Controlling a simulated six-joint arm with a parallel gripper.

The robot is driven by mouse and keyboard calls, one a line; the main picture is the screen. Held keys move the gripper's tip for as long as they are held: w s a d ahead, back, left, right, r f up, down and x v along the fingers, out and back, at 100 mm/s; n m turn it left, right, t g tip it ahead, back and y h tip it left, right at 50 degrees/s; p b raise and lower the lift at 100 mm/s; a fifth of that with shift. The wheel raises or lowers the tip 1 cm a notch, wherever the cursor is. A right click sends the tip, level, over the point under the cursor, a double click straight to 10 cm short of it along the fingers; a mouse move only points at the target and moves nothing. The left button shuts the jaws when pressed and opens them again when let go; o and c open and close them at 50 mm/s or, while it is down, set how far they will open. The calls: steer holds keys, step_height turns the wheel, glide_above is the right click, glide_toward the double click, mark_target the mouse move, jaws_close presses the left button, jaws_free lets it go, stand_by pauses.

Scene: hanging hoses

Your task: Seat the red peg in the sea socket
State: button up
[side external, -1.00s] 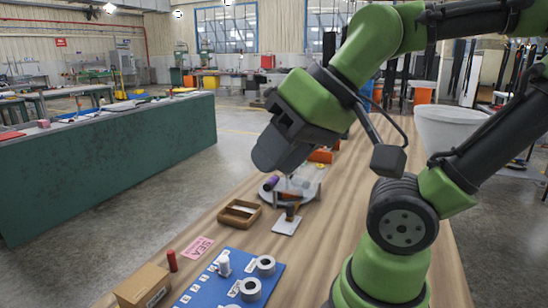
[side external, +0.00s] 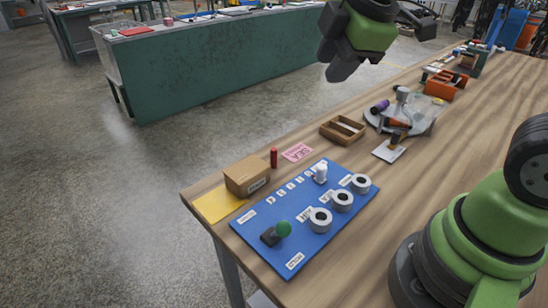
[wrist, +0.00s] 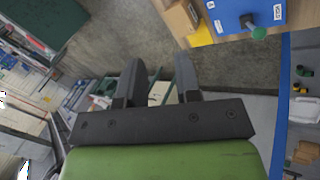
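The red peg (side external: 273,158) stands upright on the wooden table, between a cardboard box and a pink card marked SEA (side external: 297,152). A blue board (side external: 262,250) lies in front of it. Three grey-white ring sockets (side external: 361,184), (side external: 341,201), (side external: 319,220) stand on the board, their holes facing up. Their small labels are too small to tell which is the sea socket. My gripper (side external: 340,72) is high up, at the top of the side view, well away from the peg. In the wrist view my gripper (wrist: 160,85) is open, with nothing between its fingers.
The cardboard box (side external: 246,176) and a yellow sheet (side external: 218,204) are left of the board. The board carries a white fitting (side external: 320,173) and a green knob (side external: 283,229). A wooden tray (side external: 342,130) and a round stand (side external: 415,112) lie farther back. A green bench (side external: 220,70) stands beyond the aisle.

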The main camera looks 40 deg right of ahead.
steer(key=w+f+n, duration=0.8)
steer(key=f+n, duration=0.1)
steer(key=n, duration=0.3)
steer(key=n+g, duration=0.1)
steer(key=n, duration=0.6)
glide_toward(274, 149)
steer(key=shift+h, duration=0.3)
steer(key=x, duration=0.4)
steer(key=shift+a+x, duration=0.15)
steer(key=shift+x, duration=1.45)
steer(key=shift+a+x, duration=0.15)
steer(key=shift+x, duration=1.45)
jaws_close()
